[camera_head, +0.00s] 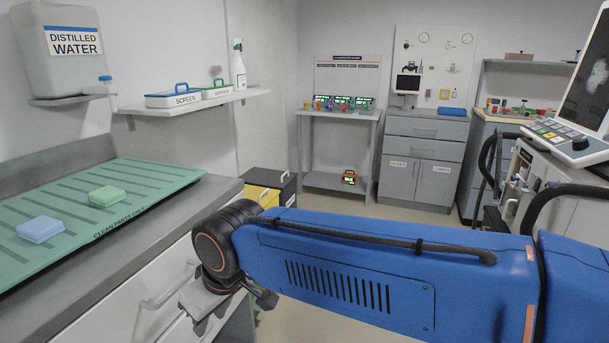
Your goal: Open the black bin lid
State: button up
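The black bin (289,191) stands on the floor by the back-left wall, past the end of the left counter. Its dark lid (262,173) looks flat and shut, and a small pale label shows near its front edge. A yellow bin (257,192) stands directly in front of it and covers part of it. My blue arm crosses the foreground, and its dark wrist joint hangs in front of the counter's end. My gripper (232,299) is partly seen below the wrist, on the near side of the bins and apart from them. Its finger opening is not clear.
The counter (110,243) with a green mat (60,207) and drawer handles lies close on the left. A shelf (190,104) hangs above it. A small table (338,114) and grey cabinet (420,150) stand behind. A ventilator cart (555,185) is on the right. Some floor is clear before the cabinets.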

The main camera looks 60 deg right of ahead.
aim_at(268, 178)
jog(key=z, duration=1.35)
